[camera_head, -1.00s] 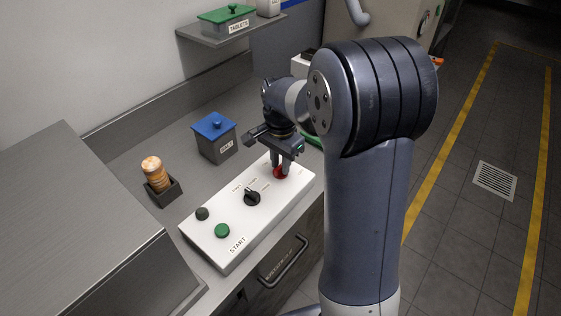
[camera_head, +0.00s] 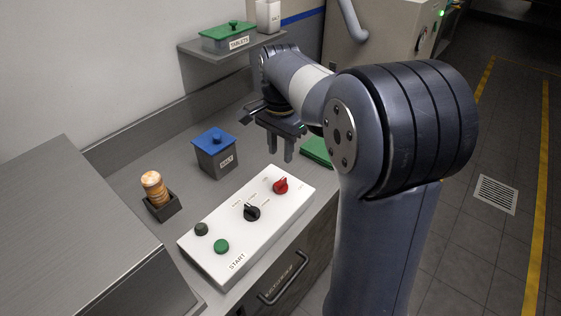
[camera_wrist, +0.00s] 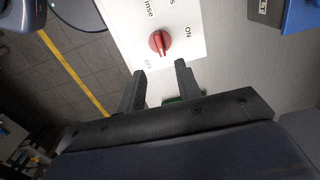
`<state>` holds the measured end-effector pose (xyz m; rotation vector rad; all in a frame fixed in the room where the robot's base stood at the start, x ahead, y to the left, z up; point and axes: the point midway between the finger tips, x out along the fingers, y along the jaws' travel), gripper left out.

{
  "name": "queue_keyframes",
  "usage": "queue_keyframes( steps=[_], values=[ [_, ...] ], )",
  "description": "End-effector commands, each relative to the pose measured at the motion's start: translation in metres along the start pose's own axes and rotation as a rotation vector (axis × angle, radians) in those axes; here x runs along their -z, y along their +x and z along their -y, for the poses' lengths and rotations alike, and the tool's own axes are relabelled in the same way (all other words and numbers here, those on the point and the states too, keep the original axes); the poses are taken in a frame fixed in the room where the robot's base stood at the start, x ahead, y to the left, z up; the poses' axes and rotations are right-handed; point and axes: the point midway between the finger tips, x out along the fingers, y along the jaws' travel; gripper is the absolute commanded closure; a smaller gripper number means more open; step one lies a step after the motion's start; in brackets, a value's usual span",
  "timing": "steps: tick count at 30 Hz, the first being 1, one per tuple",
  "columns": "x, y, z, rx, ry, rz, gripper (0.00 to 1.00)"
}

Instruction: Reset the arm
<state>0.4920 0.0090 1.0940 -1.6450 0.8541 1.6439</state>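My gripper (camera_head: 281,150) is raised above the counter, behind the far end of the white control panel (camera_head: 225,262). Its two fingers stand apart with nothing between them. In the wrist view my gripper (camera_wrist: 160,78) also shows open and empty. The red knob (camera_head: 281,186) sits at the far end of the panel, clear of the fingers. In the wrist view the red knob (camera_wrist: 159,43) lies beyond the fingertips, with ON and OFF lettering near it.
A black knob (camera_head: 252,213), a green START button (camera_head: 221,246) and a dark button (camera_head: 201,229) are on the panel. A blue-lidded SALT box (camera_head: 216,155), a holder (camera_head: 163,210) with stacked biscuits (camera_head: 154,187) and a green item (camera_head: 316,151) stand on the counter. A shelf (camera_head: 225,58) hangs above.

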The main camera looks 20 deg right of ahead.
Motion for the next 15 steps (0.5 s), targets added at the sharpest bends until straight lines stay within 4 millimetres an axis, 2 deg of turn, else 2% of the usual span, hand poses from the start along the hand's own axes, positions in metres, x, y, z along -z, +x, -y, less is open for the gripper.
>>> queue_keyframes(
  steps=[5, 15],
  values=[
    [-0.0001, -0.0089, -0.0002, 0.000, 0.000, 0.000, 0.67],
    [-0.0001, -0.0067, -0.0001, 0.000, 0.000, 0.000, 0.67]
  ],
)
